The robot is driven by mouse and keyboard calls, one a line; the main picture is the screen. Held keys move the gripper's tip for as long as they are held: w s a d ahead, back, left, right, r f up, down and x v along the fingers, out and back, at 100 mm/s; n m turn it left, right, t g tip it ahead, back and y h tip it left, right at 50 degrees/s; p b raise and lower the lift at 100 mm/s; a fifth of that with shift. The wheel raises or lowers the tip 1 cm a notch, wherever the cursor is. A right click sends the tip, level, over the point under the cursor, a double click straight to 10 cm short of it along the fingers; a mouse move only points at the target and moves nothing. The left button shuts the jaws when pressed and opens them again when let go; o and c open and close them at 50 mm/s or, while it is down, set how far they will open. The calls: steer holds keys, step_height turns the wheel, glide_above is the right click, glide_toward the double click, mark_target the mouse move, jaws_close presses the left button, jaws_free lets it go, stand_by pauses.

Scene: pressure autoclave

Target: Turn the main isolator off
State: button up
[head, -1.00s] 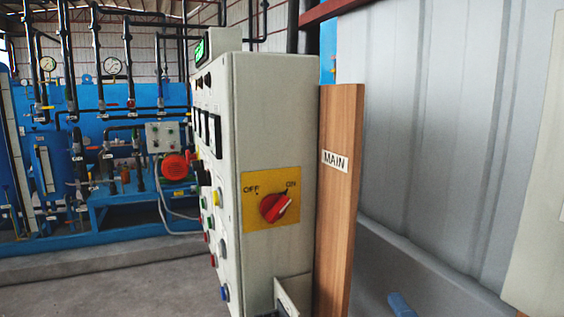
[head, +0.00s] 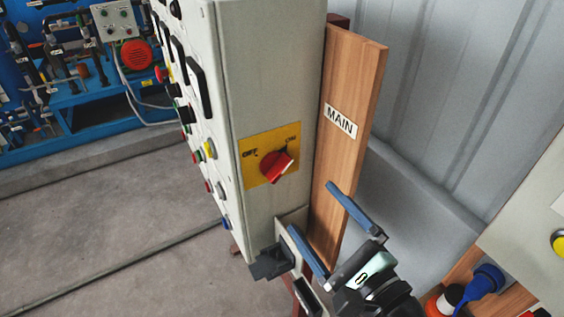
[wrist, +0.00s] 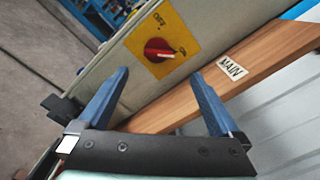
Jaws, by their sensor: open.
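The main isolator is a red rotary knob (head: 277,167) on a yellow plate (head: 261,174) marked OFF and ON, on the narrow side of a grey control cabinet (head: 262,80). Its pointer is toward ON. In the wrist view the knob (wrist: 158,51) sits ahead, above and between my fingertips in the picture. My gripper (head: 308,218) is open and empty, its two blue fingers apart, below and to the right of the knob and not touching it. The wrist view also shows both fingers (wrist: 163,85) spread. A MAIN label (head: 340,121) is on the wooden board beside the cabinet.
The wooden board (head: 349,80) stands along the cabinet's right edge, close to my fingers. A small dark bracket (head: 271,262) juts out below the plate. A grey panel with a yellow button (head: 559,243) is at the right. Open floor (head: 120,240) lies left.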

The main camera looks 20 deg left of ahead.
mark_target(282, 173)
steer(key=p+x, duration=0.3)
steer(key=x, duration=0.6)
steer(key=shift+w+a+r, duration=0.1)
steer(key=shift+w+a, duration=0.15)
steer(key=shift+a, duration=0.1)
steer(key=shift+w+a, duration=0.4)
steer(key=shift+a, duration=0.05)
steer(key=c, duration=1.3)
